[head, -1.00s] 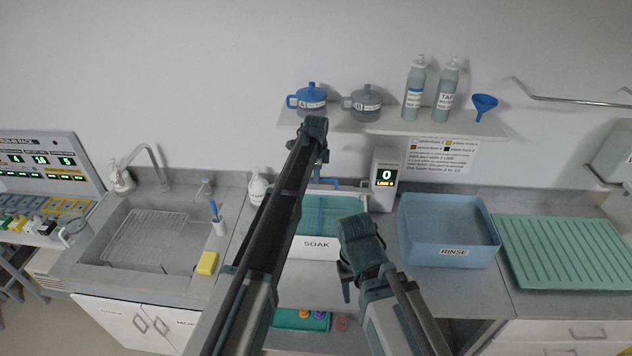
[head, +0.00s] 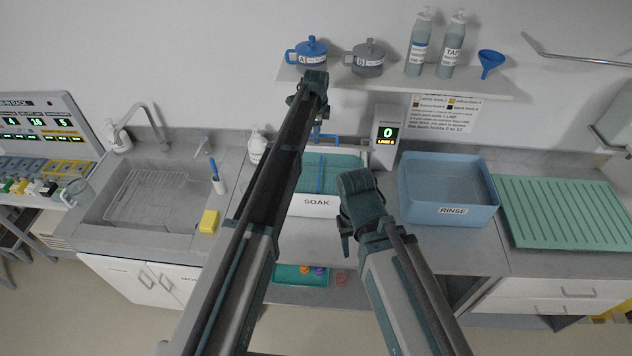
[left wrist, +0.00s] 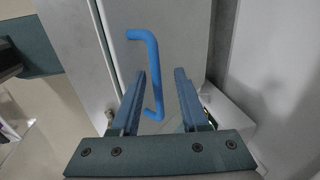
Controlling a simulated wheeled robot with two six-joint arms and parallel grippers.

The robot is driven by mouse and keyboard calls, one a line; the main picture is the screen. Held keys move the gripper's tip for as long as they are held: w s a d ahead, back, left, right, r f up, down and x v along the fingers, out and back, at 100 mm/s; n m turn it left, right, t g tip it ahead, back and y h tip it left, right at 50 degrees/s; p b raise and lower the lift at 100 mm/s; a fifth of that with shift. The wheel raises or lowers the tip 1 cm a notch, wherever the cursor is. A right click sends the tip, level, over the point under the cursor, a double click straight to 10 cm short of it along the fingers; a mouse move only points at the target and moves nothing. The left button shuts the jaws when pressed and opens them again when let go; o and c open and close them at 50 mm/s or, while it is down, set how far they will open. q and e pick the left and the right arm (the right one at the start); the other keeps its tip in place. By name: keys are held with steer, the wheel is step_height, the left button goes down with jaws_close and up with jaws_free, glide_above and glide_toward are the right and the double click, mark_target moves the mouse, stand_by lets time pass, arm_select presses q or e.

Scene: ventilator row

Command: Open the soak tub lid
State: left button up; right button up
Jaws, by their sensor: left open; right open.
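The white soak tub (head: 314,207), labelled SOAK, stands on the counter at the middle of the head view. In the left wrist view a blue handle (left wrist: 152,75) stands on a pale flat panel (left wrist: 185,45), which looks like the lid. My left gripper (head: 314,108) is open; in the left wrist view its fingers (left wrist: 160,74) lie on either side of the handle's line, without visible grip. Whether they reach handle depth I cannot tell. My right gripper (head: 346,238) is open, low at the tub's right front.
A blue rinse tub (head: 452,213) and a green ribbed tray (head: 560,215) are to the right. A display box (head: 386,133) stands behind. A shelf (head: 400,82) with jars and bottles hangs above. The sink (head: 140,205) is left.

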arm_select(q)
steer(key=s+f+b, duration=0.9)
steer(key=f+b, duration=0.5)
step_height(320, 180, up, 14)
steer(key=s+p, duration=0.3)
steer(key=p, duration=1.1)
steer(key=s+d+f+n+g+b, duration=0.1)
steer(key=s+f+n+b, duration=0.3)
steer(key=s+f+b, duration=0.3)
steer(key=s+d+f+n+b, duration=0.1)
steer(key=s+f+n+b, duration=0.4)
steer(key=s+f+b, duration=0.3)
steer(key=shift+s+f+g+y, duration=0.3)
steer(key=shift+s+g, duration=0.1)
steer(key=shift+s, duration=1.95)
steer(key=shift+r, duration=0.1)
